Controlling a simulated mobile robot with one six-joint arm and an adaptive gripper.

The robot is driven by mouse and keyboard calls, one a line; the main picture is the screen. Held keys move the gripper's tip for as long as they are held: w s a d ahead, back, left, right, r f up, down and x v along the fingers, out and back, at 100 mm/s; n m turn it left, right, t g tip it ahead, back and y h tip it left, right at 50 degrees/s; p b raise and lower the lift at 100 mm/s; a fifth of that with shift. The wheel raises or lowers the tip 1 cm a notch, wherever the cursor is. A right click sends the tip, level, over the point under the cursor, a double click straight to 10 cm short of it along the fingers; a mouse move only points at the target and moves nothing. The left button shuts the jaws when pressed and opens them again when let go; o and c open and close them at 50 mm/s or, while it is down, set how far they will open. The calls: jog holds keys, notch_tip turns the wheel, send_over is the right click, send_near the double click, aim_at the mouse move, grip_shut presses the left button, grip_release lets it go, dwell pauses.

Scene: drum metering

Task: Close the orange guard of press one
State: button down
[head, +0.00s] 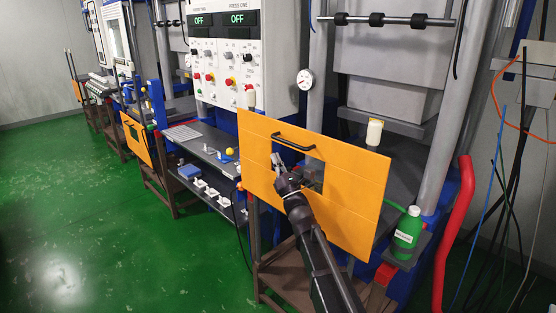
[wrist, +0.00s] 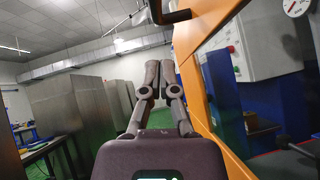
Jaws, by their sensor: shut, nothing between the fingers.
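The orange guard (head: 345,215) of press one is a flat panel with a small window and a black bar handle (head: 293,142) near its top. It stands in front of the lower press, and the press space above it is exposed. My gripper (head: 277,160) is in front of the panel, just below the handle's left part. In the wrist view, my gripper (wrist: 160,68) has its fingers together and empty. The guard (wrist: 192,55) rises close on their right there, with a dark handle piece (wrist: 170,16) above. Whether the fingers touch the panel I cannot tell.
A control cabinet (head: 222,57) with two OFF displays stands left of the press. A green bottle (head: 408,228) and a red pipe (head: 453,230) are at the right. A white-capped container (head: 374,132) stands behind the guard. Green floor (head: 70,200) is clear at left.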

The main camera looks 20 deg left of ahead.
jog(key=b+v, duration=0.6)
jog(key=v, duration=0.4)
jog(key=shift+s, duration=0.1)
dwell(0.6)
